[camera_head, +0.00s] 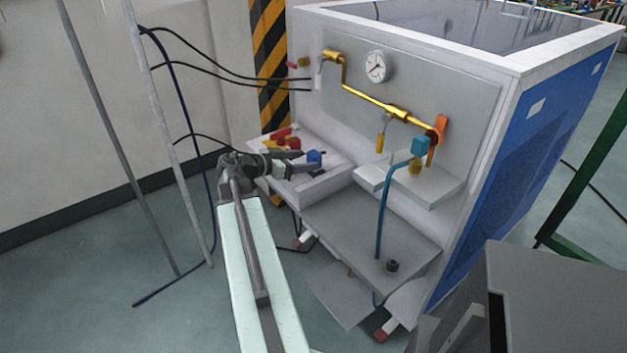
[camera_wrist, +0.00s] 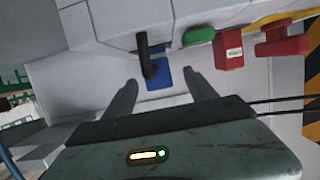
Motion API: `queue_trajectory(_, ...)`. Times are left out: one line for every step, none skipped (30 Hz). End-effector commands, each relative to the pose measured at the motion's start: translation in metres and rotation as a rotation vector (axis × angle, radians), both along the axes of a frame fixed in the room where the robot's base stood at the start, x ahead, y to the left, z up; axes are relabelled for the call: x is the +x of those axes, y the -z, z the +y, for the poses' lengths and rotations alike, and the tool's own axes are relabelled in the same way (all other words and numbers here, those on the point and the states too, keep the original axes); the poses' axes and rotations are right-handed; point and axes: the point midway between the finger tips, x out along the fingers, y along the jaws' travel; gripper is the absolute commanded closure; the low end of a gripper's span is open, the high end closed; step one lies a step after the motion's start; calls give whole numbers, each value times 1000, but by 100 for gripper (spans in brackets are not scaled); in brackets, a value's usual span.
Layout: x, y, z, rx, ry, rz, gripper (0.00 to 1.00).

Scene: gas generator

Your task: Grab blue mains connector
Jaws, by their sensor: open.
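The blue mains connector (camera_head: 315,157) is on the white ledge at the left of the machine's front panel. In the wrist view the connector (camera_wrist: 160,78) is a small blue block with a dark bent piece over its upper left side. My gripper (camera_head: 306,161) reaches in from the left at the ledge, its fingers pointing toward the connector. In the wrist view my gripper (camera_wrist: 161,78) has its two fingers apart, one on each side of the blue block. I cannot tell how far the fingertips are from the block in depth. Nothing is held.
Close to the connector are a green button (camera_wrist: 198,37), a red labelled block (camera_wrist: 229,49) and a red knob on yellow (camera_wrist: 283,42). A gold pipe with a gauge (camera_head: 376,67) and a blue hose (camera_head: 382,210) are to the right. Black cables (camera_head: 225,73) hang at the left.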

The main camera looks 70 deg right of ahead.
Motion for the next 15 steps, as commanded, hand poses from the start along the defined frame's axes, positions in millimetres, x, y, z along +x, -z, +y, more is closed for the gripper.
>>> queue_trajectory(-1,-1,-1,-4,2,-1,35)
queue_trajectory(-1,-1,-1,-4,2,-1,35)
queue_trajectory(-2,-1,-3,-3,2,-1,35)
queue_trajectory(-3,0,-5,-3,2,-1,35)
queue_trajectory(-5,2,-7,-2,3,-1,35)
queue_trajectory(-7,4,-11,-2,3,-1,35)
queue_trajectory(-9,5,-14,-2,3,-1,35)
queue_trajectory(-11,6,-17,-1,2,0,35)
queue_trajectory(-13,7,-20,0,1,-1,35)
queue_trajectory(-14,7,-21,0,0,0,35)
queue_trajectory(-14,7,-21,0,0,0,35)
queue_trajectory(-14,7,-21,0,-1,0,35)
queue_trajectory(-15,7,-22,0,0,0,35)
queue_trajectory(-16,8,-24,0,0,0,35)
queue_trajectory(-19,10,-27,1,1,0,35)
